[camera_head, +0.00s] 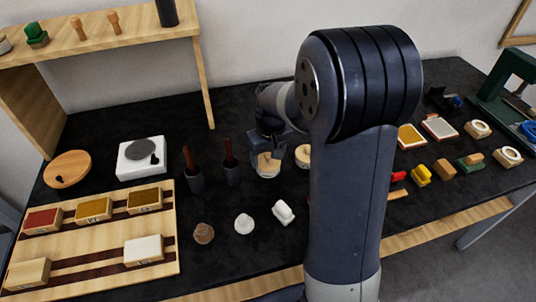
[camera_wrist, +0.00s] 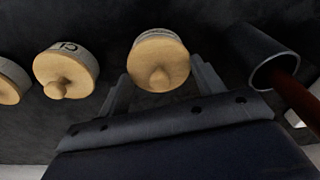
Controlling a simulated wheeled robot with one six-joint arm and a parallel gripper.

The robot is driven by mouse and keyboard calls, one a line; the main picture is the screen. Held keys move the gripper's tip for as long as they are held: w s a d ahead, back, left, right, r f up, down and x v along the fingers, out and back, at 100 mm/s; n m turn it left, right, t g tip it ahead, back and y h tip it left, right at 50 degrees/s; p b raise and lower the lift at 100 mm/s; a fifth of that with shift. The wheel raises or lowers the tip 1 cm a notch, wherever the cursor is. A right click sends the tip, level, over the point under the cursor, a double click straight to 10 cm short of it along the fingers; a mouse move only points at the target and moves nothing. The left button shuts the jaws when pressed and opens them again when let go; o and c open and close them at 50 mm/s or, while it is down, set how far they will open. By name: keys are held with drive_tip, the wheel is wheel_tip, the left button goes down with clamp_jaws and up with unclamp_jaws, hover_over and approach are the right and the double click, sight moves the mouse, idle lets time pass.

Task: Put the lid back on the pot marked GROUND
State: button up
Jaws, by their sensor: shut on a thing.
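My gripper (camera_head: 270,148) points down over a pale pot (camera_head: 267,166) at the middle of the dark table. In the wrist view my gripper (camera_wrist: 162,88) has its fingers on both sides of a round, knobbed wooden lid (camera_wrist: 160,64) and is shut on it. A pale rim shows behind this lid; I cannot tell whether the lid rests on the pot. To its left in the wrist view stands a lidded pot (camera_wrist: 67,70) with a dark mark on its side, only partly readable. Another wooden lid (camera_wrist: 10,82) is cut off by the left edge. The word GROUND is not readable.
Dark cups with brown handles stand left of my gripper (camera_head: 231,168); one is close by in the wrist view (camera_wrist: 262,52). A wooden tray (camera_head: 70,262) with several blocks lies front left. A shelf (camera_head: 90,45) stands behind. My arm hides the table's middle right.

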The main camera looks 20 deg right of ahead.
drive_tip(key=o, duration=1.3)
drive_tip(key=shift+r+p, duration=2.75)
drive_tip(key=shift+r, duration=0.8)
drive_tip(key=shift+c, duration=0.3)
clamp_jaws()
drive_tip(key=shift+f, duration=0.25)
